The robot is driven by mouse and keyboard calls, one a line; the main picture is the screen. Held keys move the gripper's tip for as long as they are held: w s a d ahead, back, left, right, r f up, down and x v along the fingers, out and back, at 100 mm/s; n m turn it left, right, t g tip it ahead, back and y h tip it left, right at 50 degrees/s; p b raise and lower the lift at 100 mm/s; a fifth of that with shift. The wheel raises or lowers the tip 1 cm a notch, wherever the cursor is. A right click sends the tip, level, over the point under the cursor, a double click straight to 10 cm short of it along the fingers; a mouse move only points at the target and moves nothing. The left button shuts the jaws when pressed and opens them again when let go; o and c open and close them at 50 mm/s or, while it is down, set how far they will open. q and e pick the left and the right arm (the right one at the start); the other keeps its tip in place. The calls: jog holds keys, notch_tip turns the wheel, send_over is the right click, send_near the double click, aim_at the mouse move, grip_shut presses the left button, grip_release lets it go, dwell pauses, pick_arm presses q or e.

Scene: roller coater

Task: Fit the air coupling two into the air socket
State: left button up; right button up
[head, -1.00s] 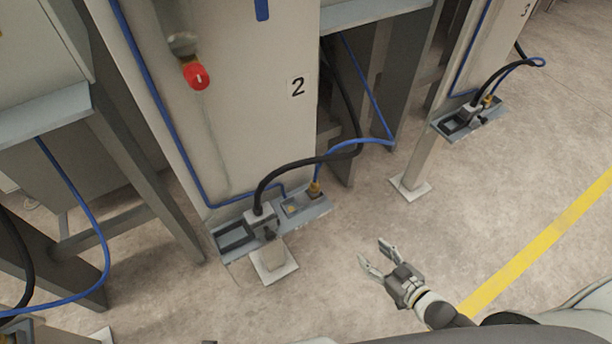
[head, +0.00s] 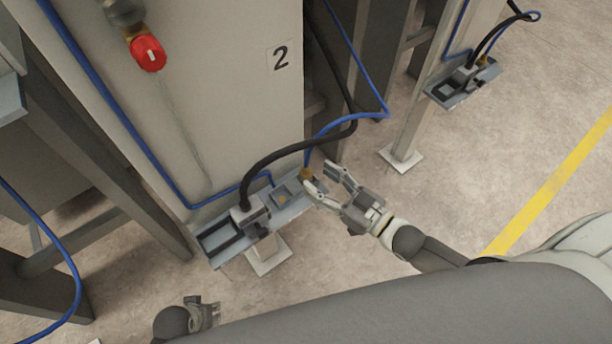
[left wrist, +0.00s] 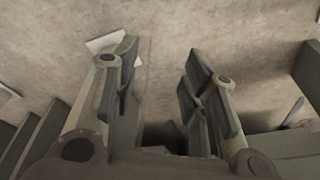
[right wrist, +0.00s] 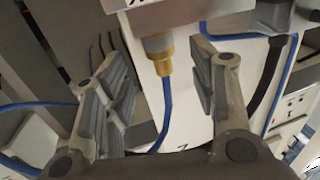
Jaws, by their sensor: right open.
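The air coupling two (head: 306,174) is a brass fitting with a blue hose, standing at the right end of the grey shelf below the "2" panel. In the right wrist view the coupling (right wrist: 158,52) shows between the fingers, its hose running down the picture. My right gripper (head: 320,178) is open, fingers beside the coupling; contact cannot be told. The likely air socket (head: 283,196) is a small square fitting with a brass middle, left of the coupling on the shelf. My left gripper (head: 207,304) is low at the left; the left wrist view shows it open and empty (left wrist: 158,75).
A black cable with a grey plug (head: 246,212) sits left of the socket on the shelf (head: 222,250), arching over it. A red knob (head: 148,53) is on the panel above. A similar shelf (head: 462,85) stands at the back right. Floor at right is clear.

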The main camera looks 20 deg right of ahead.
aim_at(311, 175)
jog(key=x, duration=0.5)
jog(key=shift+s+f+b, duration=0.1)
jog(key=shift+f+b, duration=0.2)
jog(key=shift+b, duration=0.1)
pick_arm(q)
jog(key=r, duration=0.3)
jog(key=shift+w, duration=0.4)
pick_arm(e)
jog(key=shift+c, duration=0.3)
grip_shut()
jog(key=shift+r, duration=0.2)
